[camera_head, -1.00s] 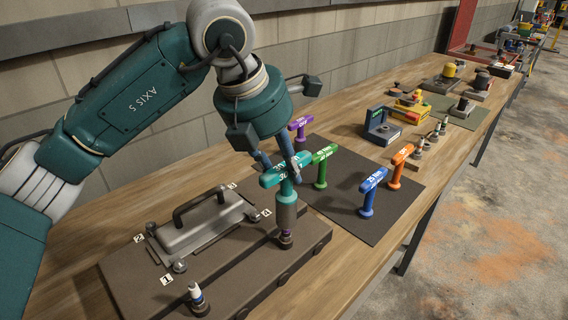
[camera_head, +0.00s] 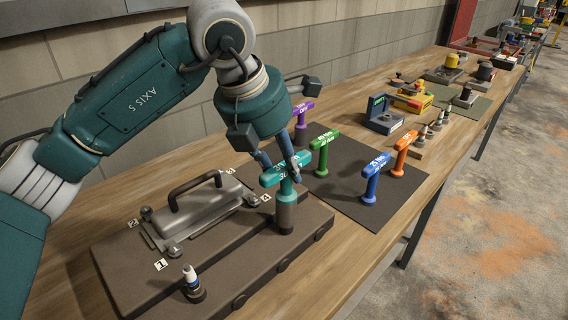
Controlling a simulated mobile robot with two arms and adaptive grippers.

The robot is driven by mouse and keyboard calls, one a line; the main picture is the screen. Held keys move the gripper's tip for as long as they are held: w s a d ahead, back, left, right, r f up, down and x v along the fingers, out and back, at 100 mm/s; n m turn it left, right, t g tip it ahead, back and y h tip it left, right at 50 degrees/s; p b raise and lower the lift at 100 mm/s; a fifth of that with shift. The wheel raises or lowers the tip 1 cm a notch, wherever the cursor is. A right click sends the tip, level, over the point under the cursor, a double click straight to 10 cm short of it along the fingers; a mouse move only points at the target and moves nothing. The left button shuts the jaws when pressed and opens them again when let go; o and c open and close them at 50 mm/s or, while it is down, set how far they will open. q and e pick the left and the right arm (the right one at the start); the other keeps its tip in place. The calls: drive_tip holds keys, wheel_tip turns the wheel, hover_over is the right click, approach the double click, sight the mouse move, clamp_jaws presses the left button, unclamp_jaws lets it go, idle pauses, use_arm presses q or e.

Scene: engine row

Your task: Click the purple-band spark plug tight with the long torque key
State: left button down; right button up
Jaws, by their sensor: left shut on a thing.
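My left gripper (camera_head: 279,163) is shut on the teal T-handled torque key (camera_head: 286,176) and holds it upright. The key's grey-teal socket end (camera_head: 286,213) stands over the right plug well of the brown engine block (camera_head: 215,260). The socket meets the block there, and the purple-band plug is hidden under it. A second plug with a white and blue top (camera_head: 191,280) stands upright in the block's front well. My right gripper is not in view.
A cover with a black handle (camera_head: 195,205) sits on the block. Purple (camera_head: 301,112), green (camera_head: 322,152), blue (camera_head: 374,178) and orange (camera_head: 400,155) T-keys stand on a dark mat (camera_head: 345,190). A blue device (camera_head: 383,115) and a plug rack (camera_head: 425,140) stand beyond.

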use_arm(q)
drive_tip(key=shift+f+b, duration=0.2)
drive_tip(key=shift+b, duration=0.2)
drive_tip(key=shift+s+d, duration=0.2)
drive_tip(key=shift+d, duration=0.05)
idle(0.9)
drive_tip(key=shift+w+a+b, duration=0.15)
drive_tip(key=shift+b, duration=0.15)
idle(0.7)
drive_tip(key=m, duration=0.1)
drive_tip(key=m+g+p, duration=0.1)
drive_tip(key=m, duration=0.1)
drive_tip(key=m+h+p, duration=0.1)
drive_tip(key=shift+r+m+g, duration=0.25)
drive_tip(key=shift+m+g, duration=0.05)
drive_tip(key=shift+f, duration=0.2)
wheel_tip(320, 180, up, 11)
drive_tip(key=p, duration=0.7)
drive_tip(key=shift+r+p, duration=0.2)
drive_tip(key=shift+p, duration=0.1)
